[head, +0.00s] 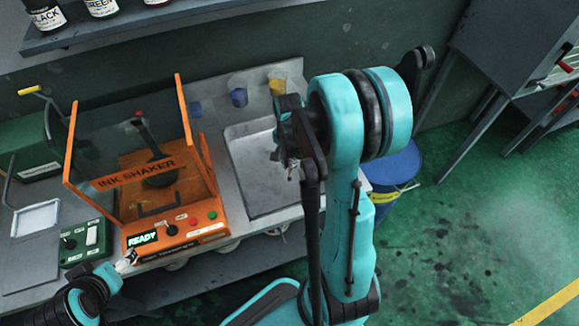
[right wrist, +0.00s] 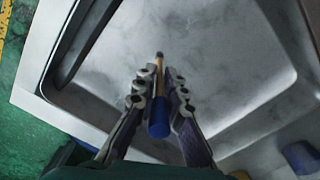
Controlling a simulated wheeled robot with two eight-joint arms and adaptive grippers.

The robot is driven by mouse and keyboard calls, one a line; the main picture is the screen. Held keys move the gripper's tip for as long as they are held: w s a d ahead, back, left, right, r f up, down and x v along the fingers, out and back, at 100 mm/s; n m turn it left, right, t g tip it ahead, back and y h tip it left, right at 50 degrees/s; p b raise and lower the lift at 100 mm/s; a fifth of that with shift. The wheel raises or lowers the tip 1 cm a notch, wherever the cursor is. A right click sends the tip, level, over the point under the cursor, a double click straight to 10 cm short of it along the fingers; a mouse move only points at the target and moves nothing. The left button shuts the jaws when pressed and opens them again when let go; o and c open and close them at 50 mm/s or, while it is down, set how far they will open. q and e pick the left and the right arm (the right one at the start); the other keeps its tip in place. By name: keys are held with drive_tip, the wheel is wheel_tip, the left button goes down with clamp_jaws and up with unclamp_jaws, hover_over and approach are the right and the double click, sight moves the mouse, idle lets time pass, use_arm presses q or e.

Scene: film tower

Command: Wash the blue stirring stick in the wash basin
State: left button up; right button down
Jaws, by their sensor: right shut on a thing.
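The blue stirring stick (right wrist: 159,122) has a blue end and a wood-coloured shaft. My right gripper (right wrist: 160,90) is shut on it in the right wrist view. The stick is over the grey wash basin (right wrist: 225,60), with the blue end towards the camera; I cannot tell whether it touches the basin floor. In the head view my right gripper (head: 291,168) is above the right part of the basin (head: 245,155), and the stick is mostly hidden there. My left gripper (head: 126,262) is at the front left, by the ink shaker's front; its jaw opening is unclear.
The orange ink shaker (head: 180,238) with clear panels stands left of the basin. Cups with blue (head: 238,97) and yellow (head: 277,84) contents stand behind the basin. A blue barrel (head: 398,168) stands on the floor to the right. A shelf (head: 110,32) with ink bottles is above.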

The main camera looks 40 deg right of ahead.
drive_tip(key=shift+r, duration=0.1)
idle(0.5)
drive_tip(key=shift+r+p, duration=4.45)
drive_tip(key=shift+r, duration=1.4)
